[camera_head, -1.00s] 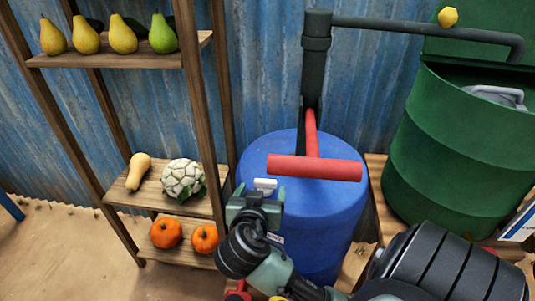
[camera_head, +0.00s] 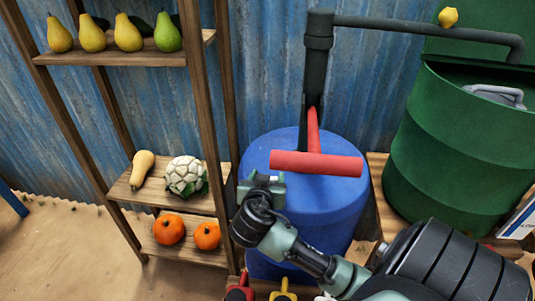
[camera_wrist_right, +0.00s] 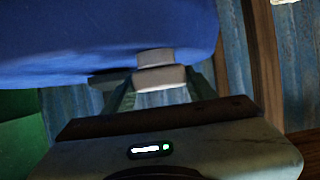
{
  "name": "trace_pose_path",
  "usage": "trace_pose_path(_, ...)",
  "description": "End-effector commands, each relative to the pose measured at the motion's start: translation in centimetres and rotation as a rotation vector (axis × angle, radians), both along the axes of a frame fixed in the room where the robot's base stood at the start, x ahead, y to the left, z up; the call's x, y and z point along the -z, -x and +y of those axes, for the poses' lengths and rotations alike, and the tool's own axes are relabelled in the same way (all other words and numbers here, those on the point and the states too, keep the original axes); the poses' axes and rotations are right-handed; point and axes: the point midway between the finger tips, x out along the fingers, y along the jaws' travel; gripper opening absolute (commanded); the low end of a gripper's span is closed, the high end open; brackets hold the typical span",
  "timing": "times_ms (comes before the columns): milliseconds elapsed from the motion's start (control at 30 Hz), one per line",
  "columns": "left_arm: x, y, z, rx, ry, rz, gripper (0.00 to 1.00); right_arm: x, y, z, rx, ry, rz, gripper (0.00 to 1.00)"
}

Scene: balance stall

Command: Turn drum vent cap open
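The blue drum (camera_head: 310,215) stands against the wall, with a red T-shaped bar (camera_head: 316,163) over its top. My right gripper (camera_head: 262,182) is at the near left edge of the drum top and hides most of the vent cap in the head view. In the right wrist view the pale grey vent cap (camera_wrist_right: 160,77) sits between the fingertips of my right gripper (camera_wrist_right: 160,88), with no visible gap on either side. The cap is beside the blue drum side (camera_wrist_right: 90,40). My left gripper is not in view.
A wooden shelf (camera_head: 126,59) with pears, a squash, a cauliflower and orange pumpkins stands close on the left. A green barrel (camera_head: 460,150) stands on the right. A dark pipe (camera_head: 318,60) rises behind the drum. Red and yellow items (camera_head: 283,291) lie low in front.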

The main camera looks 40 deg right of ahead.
Motion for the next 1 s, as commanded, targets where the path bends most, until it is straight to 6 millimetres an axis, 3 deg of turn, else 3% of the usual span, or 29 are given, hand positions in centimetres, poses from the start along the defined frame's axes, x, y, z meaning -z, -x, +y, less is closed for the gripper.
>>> trace_pose_path(33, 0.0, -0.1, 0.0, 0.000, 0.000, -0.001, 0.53, 0.0, 0.0, 0.0, 0.000, 0.000, 0.000, 0.31)
trace_pose_path(100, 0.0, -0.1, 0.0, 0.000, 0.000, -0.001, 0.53, 0.0, 0.0, 0.0, -0.001, -0.001, 0.000, 0.16)
trace_pose_path(567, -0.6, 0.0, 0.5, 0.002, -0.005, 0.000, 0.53, 0.0, 0.2, 0.0, -0.119, -0.001, 0.003, 0.16)
trace_pose_path(1000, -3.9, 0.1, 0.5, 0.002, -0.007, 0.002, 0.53, -0.4, 0.3, -0.1, -0.506, -0.001, 0.007, 0.16)
